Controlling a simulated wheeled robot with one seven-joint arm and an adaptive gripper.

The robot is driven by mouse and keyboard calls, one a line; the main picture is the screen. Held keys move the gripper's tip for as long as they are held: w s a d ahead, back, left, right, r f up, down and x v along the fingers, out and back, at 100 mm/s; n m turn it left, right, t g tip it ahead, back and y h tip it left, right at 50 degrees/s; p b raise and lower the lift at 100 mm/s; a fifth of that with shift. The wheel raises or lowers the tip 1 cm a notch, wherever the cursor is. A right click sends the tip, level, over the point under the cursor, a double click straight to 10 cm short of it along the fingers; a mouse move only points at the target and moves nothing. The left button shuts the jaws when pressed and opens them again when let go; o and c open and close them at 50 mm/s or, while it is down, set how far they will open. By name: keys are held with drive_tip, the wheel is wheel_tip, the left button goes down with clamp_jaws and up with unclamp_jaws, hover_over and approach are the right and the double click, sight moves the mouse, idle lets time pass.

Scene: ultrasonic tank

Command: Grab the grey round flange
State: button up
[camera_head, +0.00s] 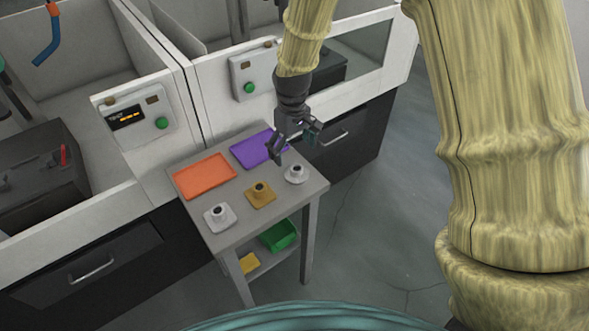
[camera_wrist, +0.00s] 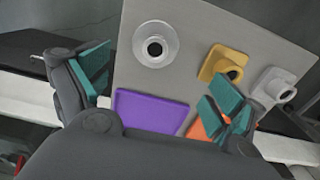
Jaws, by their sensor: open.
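The grey round flange (camera_head: 296,174) sits on the right side of the small table, a round disc with a raised hollow hub. In the wrist view the round flange (camera_wrist: 155,45) lies upper left of centre, beyond and between my fingers. My gripper (camera_head: 296,150) is open and empty above the table near the round flange, apart from it. In the wrist view my gripper (camera_wrist: 165,92) shows its teal finger pads spread wide. A gold square flange (camera_head: 260,194) and a light grey square flange (camera_head: 219,217) stand in a row to its left.
The small table (camera_head: 275,217) also holds an orange tray (camera_head: 205,176) and a purple tray (camera_head: 255,148) behind the flanges. A green bin (camera_head: 279,236) is on the shelf below. Cabinets with control boxes (camera_head: 255,72) stand behind. Open floor lies to the right.

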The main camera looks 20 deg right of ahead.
sight(297, 169)
drive_tip(key=f, duration=0.3)
drive_tip(key=shift+d, duration=0.4)
drive_tip(key=shift+s+f+p, duration=0.15)
drive_tip(key=shift+f+p, duration=0.45)
drive_tip(key=f, duration=0.1)
drive_tip(key=f+p, duration=0.1)
drive_tip(key=shift+d+f, duration=0.25)
drive_tip(key=shift+f, duration=0.05)
drive_tip(key=shift+f+p, duration=0.3)
drive_tip(key=shift+f, duration=0.65)
drive_tip(key=c, duration=1.2)
